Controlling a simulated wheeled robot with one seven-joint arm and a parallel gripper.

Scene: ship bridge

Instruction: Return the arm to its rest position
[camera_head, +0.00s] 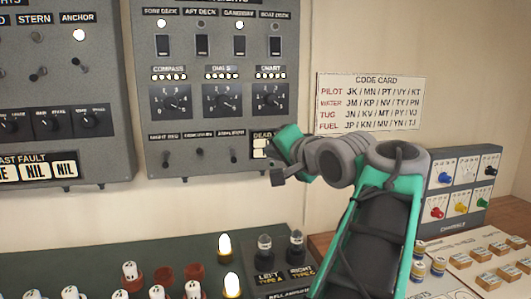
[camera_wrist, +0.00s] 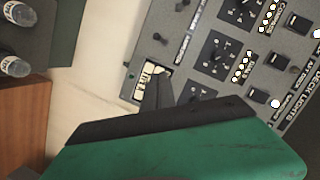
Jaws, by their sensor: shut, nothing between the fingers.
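My green and grey arm reaches up from the lower right in the head view, in front of the wall panel. My gripper (camera_head: 278,177) is at its far end, small and dark, by the panel's lower right corner. In the wrist view the dark fingers (camera_wrist: 157,92) are together, with nothing seen between them. Behind them is a pale display (camera_wrist: 148,80) on the panel. In the head view my wrist hides part of this display's label and plate.
A light panel (camera_head: 220,100) with switches and dials hangs on the wall. A code card (camera_head: 369,103) is right of it. A box with coloured knobs (camera_head: 462,187) and a board of small blocks (camera_head: 491,254) stand right of my arm.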

